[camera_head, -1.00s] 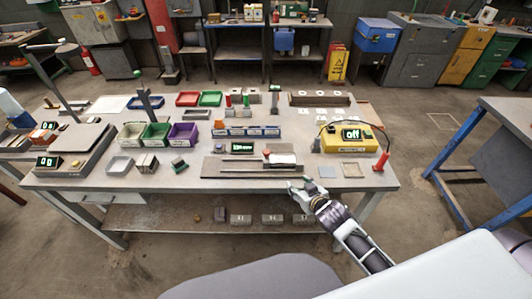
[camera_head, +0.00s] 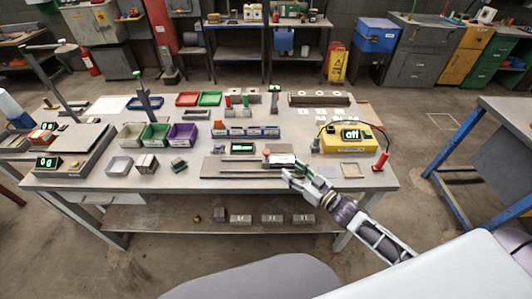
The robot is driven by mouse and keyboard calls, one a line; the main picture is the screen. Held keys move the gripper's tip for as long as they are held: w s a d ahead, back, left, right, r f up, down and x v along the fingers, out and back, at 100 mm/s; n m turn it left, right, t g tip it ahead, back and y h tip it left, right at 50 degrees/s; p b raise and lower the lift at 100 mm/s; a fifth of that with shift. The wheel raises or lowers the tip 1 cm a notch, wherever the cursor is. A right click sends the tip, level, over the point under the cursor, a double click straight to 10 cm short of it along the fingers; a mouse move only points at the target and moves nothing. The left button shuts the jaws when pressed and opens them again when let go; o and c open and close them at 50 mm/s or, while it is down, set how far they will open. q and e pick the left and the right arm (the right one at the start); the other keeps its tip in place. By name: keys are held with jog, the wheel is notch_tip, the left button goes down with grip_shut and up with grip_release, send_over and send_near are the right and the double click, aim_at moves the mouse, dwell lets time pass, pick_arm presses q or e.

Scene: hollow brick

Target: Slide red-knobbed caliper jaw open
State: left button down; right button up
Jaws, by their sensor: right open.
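The caliper lies on a flat grey-brown base (camera_head: 220,168) at the front middle of the workbench. A small red knob (camera_head: 267,152) sits on it, just left of a pale sliding block (camera_head: 281,159). A dark display with green digits (camera_head: 243,148) stands at the caliper's back edge. My right gripper (camera_head: 291,169) is open, at the caliper's right end, close to the pale block and right of the red knob. I cannot tell whether it touches the block. The gripper and wrist hide the caliper's right end. My left gripper is not in view.
A yellow box with an "off" display (camera_head: 345,142) and a red probe (camera_head: 381,161) stand to the right. Green (camera_head: 154,134) and purple (camera_head: 183,134) bins stand left of the caliper. A small square tray (camera_head: 352,170) lies at the front right.

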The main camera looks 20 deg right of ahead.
aim_at(266, 151)
jog(key=shift+s+a+r+n+y, duration=0.1)
jog(key=shift+s+r+n+y, duration=0.1)
jog(key=shift+y, duration=0.25)
jog(key=shift+s+a+r+n+y, duration=0.1)
jog(key=shift+n+y, duration=0.1)
jog(key=shift+y, duration=0.25)
jog(key=shift+w, duration=0.2)
jog(key=shift+p+x, duration=0.75)
jog(key=shift+x, duration=6)
jog(key=shift+f, duration=0.1)
grip_shut()
